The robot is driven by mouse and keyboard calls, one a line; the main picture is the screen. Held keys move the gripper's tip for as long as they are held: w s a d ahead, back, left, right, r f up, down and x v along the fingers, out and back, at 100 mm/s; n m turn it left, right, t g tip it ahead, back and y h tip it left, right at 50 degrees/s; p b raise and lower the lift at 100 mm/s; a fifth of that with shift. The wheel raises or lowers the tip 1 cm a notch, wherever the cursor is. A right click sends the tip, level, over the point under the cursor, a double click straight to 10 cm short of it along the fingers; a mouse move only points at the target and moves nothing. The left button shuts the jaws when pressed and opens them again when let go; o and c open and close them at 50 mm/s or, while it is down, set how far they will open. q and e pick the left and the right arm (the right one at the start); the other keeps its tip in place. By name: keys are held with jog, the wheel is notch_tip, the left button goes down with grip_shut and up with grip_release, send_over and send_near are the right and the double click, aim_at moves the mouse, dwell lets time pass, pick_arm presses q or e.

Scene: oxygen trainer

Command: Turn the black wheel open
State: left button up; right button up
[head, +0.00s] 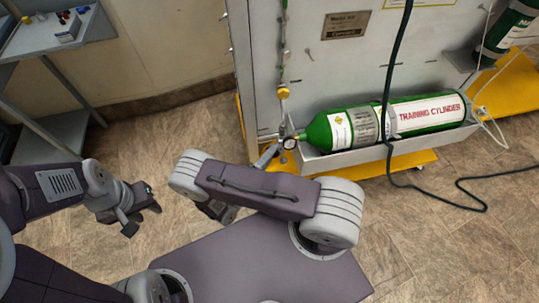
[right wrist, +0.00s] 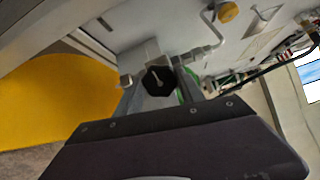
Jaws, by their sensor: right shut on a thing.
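The black wheel (right wrist: 158,80) is a dark, lobed knob with a pale stem at its middle, seen in the right wrist view. My right gripper (right wrist: 159,84) has a finger on each side of the wheel and is shut on it. In the head view this gripper (head: 275,152) is at the valve end of the green training cylinder (head: 430,115), partly hidden by my arm. The cylinder lies on its side in a grey trough. My left gripper (head: 145,214) is open and empty above the floor, away from the wheel.
A grey panel (head: 345,70) stands behind the cylinder on a yellow base (head: 410,161). A dark hose (head: 391,80) hangs in front of the cylinder and runs along the floor. A shelf unit (head: 50,45) stands at the far left. Tiled floor at the left is clear.

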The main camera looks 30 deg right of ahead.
jog(key=shift+f+n+b, duration=0.1)
jog(key=shift+n+b, duration=0.3)
jog(key=shift+n, duration=8.2)
jog(key=o, duration=1.4)
jog(key=shift+c, duration=0.2)
